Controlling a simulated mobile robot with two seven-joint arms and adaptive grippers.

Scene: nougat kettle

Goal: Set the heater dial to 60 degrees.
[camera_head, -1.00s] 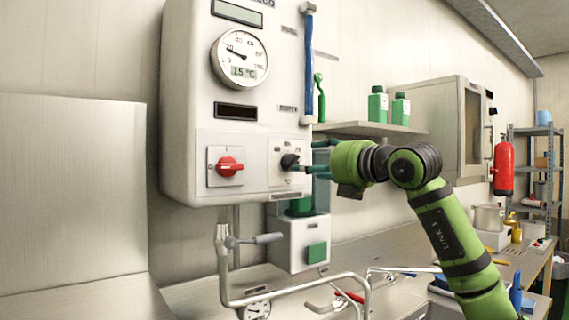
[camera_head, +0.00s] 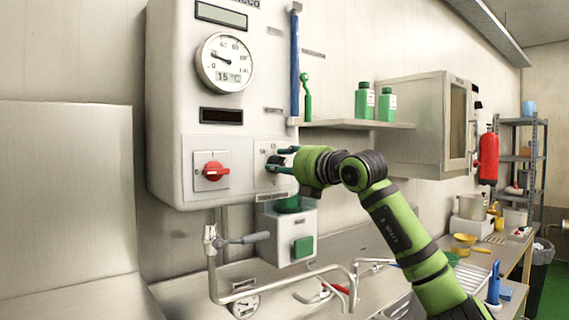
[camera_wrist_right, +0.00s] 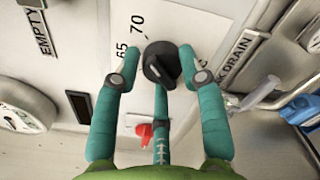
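The black heater dial (camera_head: 273,161) is on the lower right of the white control box (camera_head: 170,100). My right gripper (camera_head: 280,160) is at the dial, its teal fingers reaching in from the right. In the right wrist view, the dial (camera_wrist_right: 162,62) sits between the spread fingers of the right gripper (camera_wrist_right: 160,70), with a gap at the left finger; contact at the right finger is unclear. The numbers 65 and 70 are printed beside it; much of the scale is hidden. My left gripper is not in view.
A red switch (camera_head: 212,171) is left of the dial. The round gauge (camera_head: 225,62) above has a 15 °C display. Below are a green-buttoned box (camera_head: 290,238) and bent steel pipe (camera_head: 285,283). A shelf (camera_head: 355,124) with green bottles is to the right.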

